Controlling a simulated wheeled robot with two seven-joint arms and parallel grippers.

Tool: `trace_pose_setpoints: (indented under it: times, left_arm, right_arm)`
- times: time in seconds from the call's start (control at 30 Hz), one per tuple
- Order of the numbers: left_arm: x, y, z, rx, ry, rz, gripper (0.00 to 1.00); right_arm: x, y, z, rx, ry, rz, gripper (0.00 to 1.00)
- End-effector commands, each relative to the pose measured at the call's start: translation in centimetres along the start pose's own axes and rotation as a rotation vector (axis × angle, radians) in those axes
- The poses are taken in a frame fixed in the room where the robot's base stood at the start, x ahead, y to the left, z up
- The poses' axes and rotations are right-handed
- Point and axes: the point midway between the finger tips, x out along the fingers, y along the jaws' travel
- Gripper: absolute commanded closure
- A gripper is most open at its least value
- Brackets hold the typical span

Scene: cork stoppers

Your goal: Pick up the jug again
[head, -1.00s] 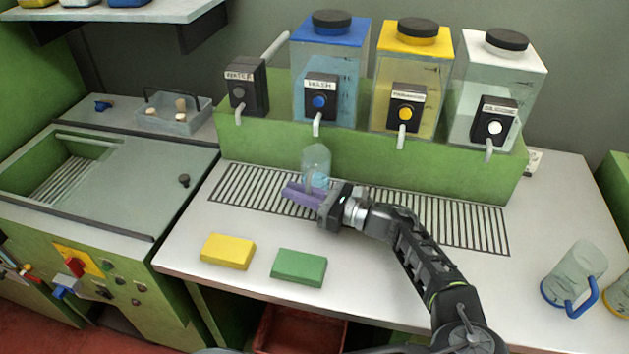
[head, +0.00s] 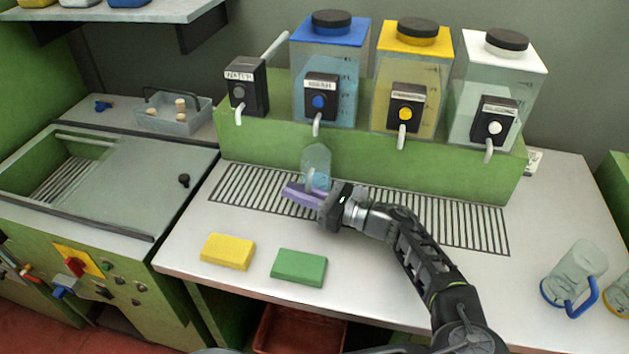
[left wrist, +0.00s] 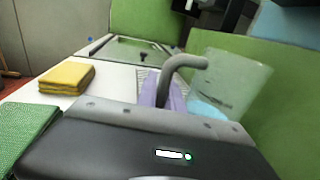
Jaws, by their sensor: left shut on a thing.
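The clear jug (head: 316,160) is over the slotted drain grate (head: 440,220), below the spout of the wash tank (head: 328,75). It holds a little pale blue liquid at its bottom. My left gripper (head: 304,194), with purple fingers, is shut on the jug's grey handle. In the left wrist view the jug (left wrist: 232,80) leans in the picture, and its curved handle (left wrist: 185,62) rises between the purple fingers (left wrist: 160,88). I cannot tell whether the jug's base touches the grate. My right gripper is not in view.
Yellow (head: 411,75) and white-lidded (head: 500,85) tanks and a water tap (head: 246,85) line the green ledge. A yellow cloth (head: 227,252) and green cloth (head: 299,267) lie in front. Another clear jug with a blue handle (head: 574,268) stands right. A grey basket (head: 172,113) holds corks.

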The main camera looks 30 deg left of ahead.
Motion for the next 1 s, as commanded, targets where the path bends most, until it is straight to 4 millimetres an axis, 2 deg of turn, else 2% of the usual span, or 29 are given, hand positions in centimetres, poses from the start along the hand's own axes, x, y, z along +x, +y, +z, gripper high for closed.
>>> trace_pose_setpoints:
  times: [0.67,1.0]
  left_arm:
    - [0.0,-0.01,0.1,-0.001,-0.001,0.0,1.0]
    - [0.24,-0.04,0.88,-0.001,0.0,0.002,1.0]
  right_arm:
    - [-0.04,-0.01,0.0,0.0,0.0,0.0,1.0]
    - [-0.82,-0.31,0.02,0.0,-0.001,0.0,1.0]
